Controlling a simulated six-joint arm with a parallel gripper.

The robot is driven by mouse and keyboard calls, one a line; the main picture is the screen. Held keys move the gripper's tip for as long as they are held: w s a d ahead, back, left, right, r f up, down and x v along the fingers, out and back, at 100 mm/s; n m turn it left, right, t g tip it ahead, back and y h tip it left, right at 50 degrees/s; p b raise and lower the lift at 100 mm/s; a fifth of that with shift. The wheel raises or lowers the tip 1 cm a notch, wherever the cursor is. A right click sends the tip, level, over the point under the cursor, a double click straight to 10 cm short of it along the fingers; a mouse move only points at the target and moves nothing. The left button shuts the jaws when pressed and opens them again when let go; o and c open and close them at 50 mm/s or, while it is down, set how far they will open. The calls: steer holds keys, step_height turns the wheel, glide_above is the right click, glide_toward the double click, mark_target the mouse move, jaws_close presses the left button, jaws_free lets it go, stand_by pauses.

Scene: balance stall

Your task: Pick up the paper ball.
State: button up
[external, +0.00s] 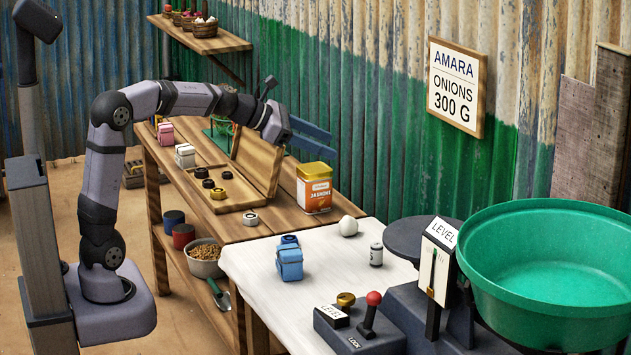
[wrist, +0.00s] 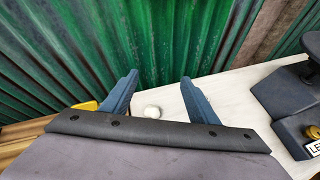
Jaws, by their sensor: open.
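The paper ball (external: 348,226) is a small white, slightly lumpy ball on the white cloth, to the right of the orange tin. It also shows in the wrist view (wrist: 152,112), beyond my gripper's base and between the two fingers, nearer the left one. My gripper (external: 326,142) has blue fingers spread apart with nothing between them. It is raised above the orange tin, up and to the left of the ball, well clear of it. In the wrist view the open fingers (wrist: 160,82) point toward the green corrugated wall.
The orange jasmine tin (external: 314,190) stands left of the ball. The corrugated wall (external: 385,120) rises close behind.

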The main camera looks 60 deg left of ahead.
steer(key=w+a+n+t+b, duration=0.1)
steer(key=w+a+n+b, duration=0.1)
steer(key=a+n, duration=0.1)
glide_toward(346, 215)
steer(key=w+f, duration=0.1)
steer(key=w+d, duration=0.1)
steer(key=shift+w+d+f+p, duration=0.3)
steer(key=shift+w+f+p, duration=0.05)
steer(key=shift+f+p, duration=0.05)
steer(key=shift+a+r+p+x, duration=0.1)
steer(key=shift+a+p+x, duration=0.05)
steer(key=shift+x, duration=1.65)
steer(key=shift+a+r+p+x, duration=0.15)
steer(key=shift+a+x, duration=0.05)
steer(key=shift+x, duration=1.65)
steer(key=shift+w, duration=0.15)
steer(key=c, duration=1.1)
